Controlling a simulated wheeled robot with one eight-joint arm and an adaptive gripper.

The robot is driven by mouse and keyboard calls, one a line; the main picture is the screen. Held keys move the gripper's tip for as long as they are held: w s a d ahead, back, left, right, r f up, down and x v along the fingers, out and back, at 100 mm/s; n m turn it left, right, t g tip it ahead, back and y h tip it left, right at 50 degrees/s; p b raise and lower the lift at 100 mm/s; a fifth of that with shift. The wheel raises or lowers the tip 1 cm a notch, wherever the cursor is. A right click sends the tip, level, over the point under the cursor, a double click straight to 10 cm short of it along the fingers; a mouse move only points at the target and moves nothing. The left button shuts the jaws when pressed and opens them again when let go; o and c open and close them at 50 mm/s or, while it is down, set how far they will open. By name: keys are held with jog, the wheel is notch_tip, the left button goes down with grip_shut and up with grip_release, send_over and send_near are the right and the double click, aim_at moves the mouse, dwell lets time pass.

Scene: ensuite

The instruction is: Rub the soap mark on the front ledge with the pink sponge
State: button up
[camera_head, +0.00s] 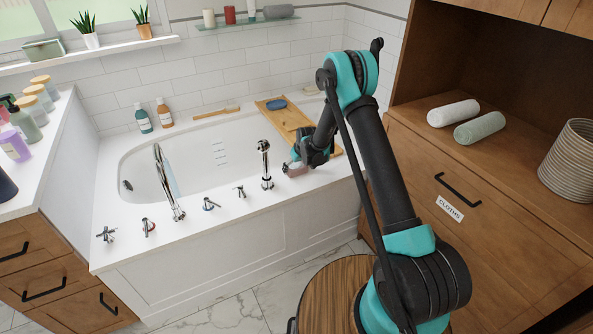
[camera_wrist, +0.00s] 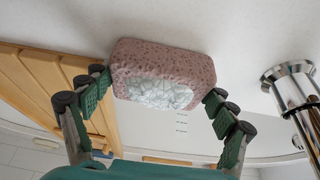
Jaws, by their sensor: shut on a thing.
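The pink sponge (camera_wrist: 163,62) is held between the two green-padded fingers of my gripper (camera_wrist: 160,92). A whitish, foam-like patch shows on the sponge's near face. In the head view my gripper (camera_head: 300,161) is low over the tub's white front ledge (camera_head: 235,210), and the sponge (camera_head: 294,169) shows beneath it, right of the tall chrome spout. The sponge is at or very near the ledge surface; I cannot tell whether it touches. I cannot make out the soap mark on the ledge in either view.
A chrome fitting (camera_wrist: 295,88) stands close right of the gripper in the wrist view. A wooden bath board (camera_head: 283,115) with a blue item (camera_head: 276,104) crosses the tub. Taps and another spout (camera_head: 168,185) line the ledge leftward. A wooden cabinet (camera_head: 480,205) stands at right.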

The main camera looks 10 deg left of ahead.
jog(key=shift+w+r, duration=0.1)
jog(key=shift+r, duration=4)
